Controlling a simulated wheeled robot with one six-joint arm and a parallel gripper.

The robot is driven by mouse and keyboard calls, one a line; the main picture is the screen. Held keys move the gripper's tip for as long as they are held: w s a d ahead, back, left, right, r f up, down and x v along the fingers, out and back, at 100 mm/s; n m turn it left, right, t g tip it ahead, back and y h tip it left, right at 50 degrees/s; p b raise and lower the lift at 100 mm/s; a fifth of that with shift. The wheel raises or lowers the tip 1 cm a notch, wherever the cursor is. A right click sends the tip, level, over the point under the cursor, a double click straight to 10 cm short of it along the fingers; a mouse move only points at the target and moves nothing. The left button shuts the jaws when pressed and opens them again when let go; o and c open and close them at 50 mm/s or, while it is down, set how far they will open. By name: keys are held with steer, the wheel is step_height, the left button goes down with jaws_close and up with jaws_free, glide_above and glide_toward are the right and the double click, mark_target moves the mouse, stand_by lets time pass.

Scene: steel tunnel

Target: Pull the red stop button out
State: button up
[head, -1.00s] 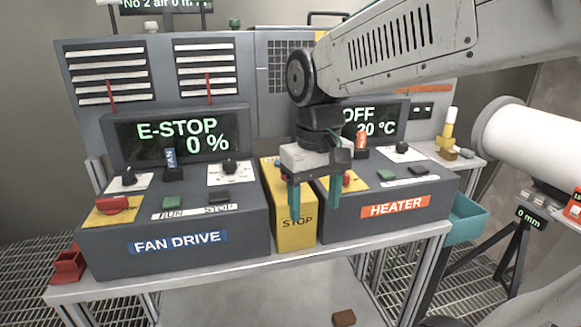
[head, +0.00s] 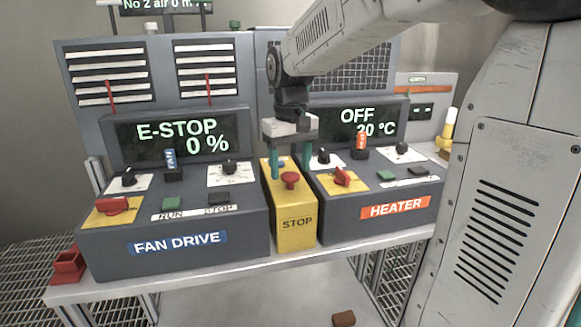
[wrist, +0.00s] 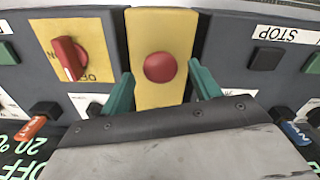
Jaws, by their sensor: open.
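The red stop button (head: 290,180) is a round mushroom head on top of the yellow STOP box (head: 297,235), which stands between the two control consoles. My gripper (head: 291,172) hangs over the back part of the box, with its teal fingers pointing down. In the wrist view the red button (wrist: 160,67) shows between and just beyond the open fingertips of my gripper (wrist: 160,85). The fingers are apart and nothing is held. I cannot tell how far the fingertips are above the box top.
The FAN DRIVE console (head: 180,243) stands left of the box, its display reading E-STOP 0 %. The HEATER console (head: 395,211) stands right, with a red rotary switch (head: 343,177) close to the box. Upright knobs rise from both consoles.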

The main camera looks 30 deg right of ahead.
mark_target(290, 174)
steer(key=shift+f, duration=0.5)
jaws_close()
steer(key=shift+r, duration=0.9)
jaws_free()
step_height(290, 174, up, 8)
steer(key=shift+f, duration=0.1)
